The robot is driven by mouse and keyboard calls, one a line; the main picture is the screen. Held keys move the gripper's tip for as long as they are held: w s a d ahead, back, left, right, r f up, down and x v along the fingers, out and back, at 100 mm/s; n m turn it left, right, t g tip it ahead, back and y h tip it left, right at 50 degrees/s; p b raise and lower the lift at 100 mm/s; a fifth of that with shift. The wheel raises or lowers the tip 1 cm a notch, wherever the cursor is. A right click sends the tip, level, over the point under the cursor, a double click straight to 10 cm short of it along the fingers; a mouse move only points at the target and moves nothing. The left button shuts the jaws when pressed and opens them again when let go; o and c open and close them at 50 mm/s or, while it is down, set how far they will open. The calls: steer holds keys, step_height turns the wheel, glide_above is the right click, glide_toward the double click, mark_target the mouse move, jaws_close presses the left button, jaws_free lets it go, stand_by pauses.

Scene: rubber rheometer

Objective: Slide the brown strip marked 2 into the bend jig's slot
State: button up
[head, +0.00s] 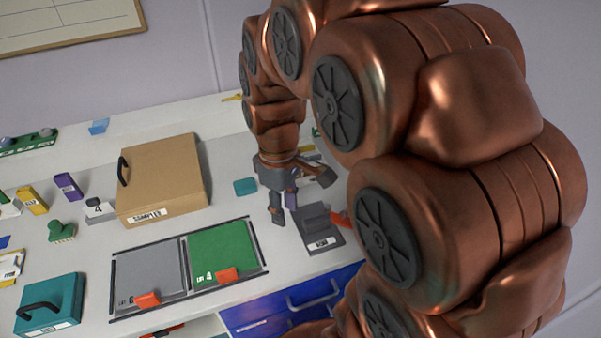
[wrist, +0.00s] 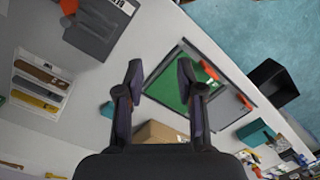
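My gripper (head: 283,206) hangs above the bench, just left of a dark grey device with a white label (head: 318,222) that looks like the bend jig. In the wrist view my gripper's fingers (wrist: 161,72) are spread apart with nothing between them. The grey device (wrist: 97,28) shows there at the upper left, with an orange part beside it; I cannot make out its slot. A brown strip (wrist: 41,73) lies in a white holder (wrist: 60,108) at the left, beside a grey and a yellow strip. Its number is not readable. In the head view my arm mostly hides the holder.
A tan box (head: 165,180) with a handle stands left of my gripper. A framed grey and green panel pair (head: 180,236) lies in front of it. A teal block (head: 246,186) is close to my gripper. A teal box (head: 52,303) stands at the front left.

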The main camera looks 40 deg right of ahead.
steer(key=w+d+f+n, duration=0.2)
steer(key=w+d+n, duration=0.1)
steer(key=w+d, duration=0.3)
steer(key=w+d+f+n+p, duration=0.1)
steer(key=w+d+f+n, duration=0.1)
steer(key=w+d, duration=0.4)
steer(key=w+d+f+n+t, duration=0.1)
steer(key=w+d+n, duration=0.3)
steer(key=d, duration=0.5)
steer(key=shift+w+f+n, duration=0.15)
steer(key=shift+w+f, duration=0.15)
steer(key=shift+w, duration=0.2)
steer(key=shift+w+f+n, duration=0.15)
steer(key=shift+w+f, duration=0.15)
steer(key=shift+w, duration=0.2)
steer(key=shift+d+f+p, duration=0.1)
steer(key=shift+f+p, duration=0.35)
steer(key=shift+f, duration=0.05)
steer(key=shift+f+p, duration=1.65)
steer(key=shift+f, duration=1.8)
steer(key=shift+w, duration=0.1)
steer(key=shift+c, duration=0.4)
jaws_close()
